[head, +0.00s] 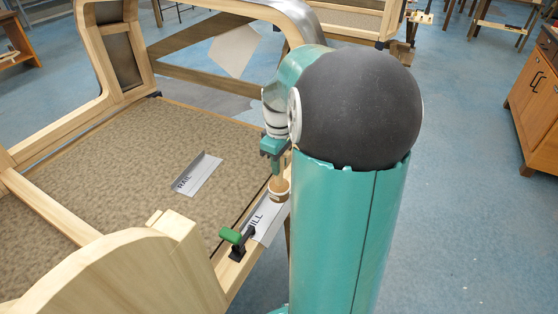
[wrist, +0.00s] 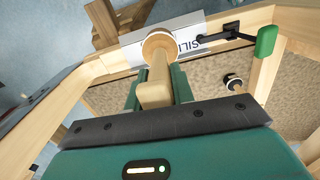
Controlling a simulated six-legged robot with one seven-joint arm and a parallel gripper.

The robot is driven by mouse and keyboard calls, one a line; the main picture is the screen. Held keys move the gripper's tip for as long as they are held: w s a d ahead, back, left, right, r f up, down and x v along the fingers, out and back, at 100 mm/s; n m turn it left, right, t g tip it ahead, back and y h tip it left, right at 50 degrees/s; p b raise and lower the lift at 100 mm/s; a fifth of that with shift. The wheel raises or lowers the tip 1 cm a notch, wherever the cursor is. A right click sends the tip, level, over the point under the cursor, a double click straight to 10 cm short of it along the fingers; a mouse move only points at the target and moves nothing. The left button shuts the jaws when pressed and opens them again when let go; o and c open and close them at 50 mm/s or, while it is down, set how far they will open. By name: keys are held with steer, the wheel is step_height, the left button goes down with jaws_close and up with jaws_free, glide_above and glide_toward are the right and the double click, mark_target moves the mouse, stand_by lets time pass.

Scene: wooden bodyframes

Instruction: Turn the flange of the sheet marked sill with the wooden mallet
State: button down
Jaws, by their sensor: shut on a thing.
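The grey sheet marked SILL (head: 265,221) lies along the wooden sill rail, its lettering partly covered in both views. It also shows in the wrist view (wrist: 186,38). A black toggle clamp with a green handle (head: 231,236) sits at its near end. My gripper (head: 275,156) is shut on the wooden mallet (head: 279,188), whose pale handle (wrist: 155,88) runs between the fingers. The round mallet head (wrist: 163,41) is at the sheet in the picture; I cannot tell whether it touches. My arm hides part of the sheet's far end in the head view.
A second sheet marked RAIL (head: 197,174) lies on the brown patterned floor panel (head: 140,136) of the wooden bodyframe. A curved wooden piece (head: 130,270) rises in the near foreground. A wooden cabinet (head: 538,105) stands at right. Blue floor is open between.

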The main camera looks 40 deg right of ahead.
mark_target(279, 184)
step_height(279, 184, down, 9)
steer(key=shift+a+f, duration=0.15)
steer(key=shift+f, duration=0.05)
steer(key=shift+w+r, duration=0.1)
steer(key=shift+r, duration=0.15)
step_height(279, 184, up, 9)
steer(key=shift+f, duration=0.2)
steer(key=s+a+r, duration=0.2)
steer(key=s+a, duration=0.3)
steer(key=s, duration=0.2)
steer(key=shift+s, duration=0.25)
